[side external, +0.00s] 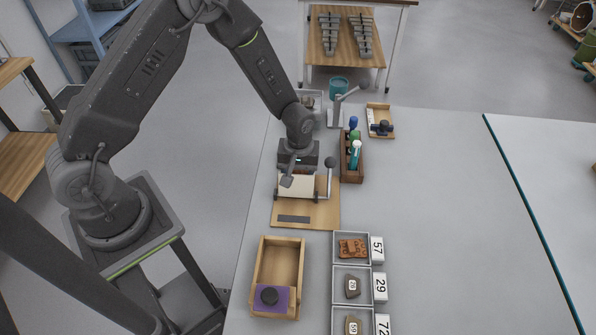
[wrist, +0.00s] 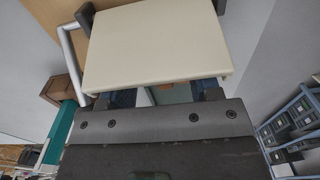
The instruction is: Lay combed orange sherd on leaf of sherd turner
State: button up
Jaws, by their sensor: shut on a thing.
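The sherd turner has a wooden base (side external: 310,214) and a cream leaf (side external: 297,185). The leaf also fills the upper middle of the wrist view (wrist: 157,45). My gripper (side external: 296,170) is at the leaf's far edge, and the leaf hides its fingertips. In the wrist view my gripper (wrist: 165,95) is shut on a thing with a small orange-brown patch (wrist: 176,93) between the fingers. This looks like the combed orange sherd, mostly hidden. I cannot tell whether it touches the leaf.
An orange sherd (side external: 352,249) lies in the tray marked 57. A wooden box (side external: 296,248) with a purple pad stands in front of the turner.

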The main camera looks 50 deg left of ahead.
jog(key=shift+f, duration=0.2)
dwell(0.5)
jog(key=o, duration=0.6)
jog(key=shift+o, duration=0.2)
jog(key=shift+r, duration=0.1)
jog(key=shift+w+a+r, duration=0.1)
jog(key=shift+w+r, duration=0.2)
jog(key=shift+r, duration=0.3)
jog(key=shift+w+a+r, duration=0.15)
jog(key=shift+a+r, duration=0.1)
jog(key=shift+r, duration=0.65)
jog(key=shift+w+a+r, duration=0.15)
jog(key=shift+a+r, duration=0.05)
jog(key=shift+r, duration=0.7)
jog(key=shift+o, duration=0.3)
jog(key=o, duration=0.5)
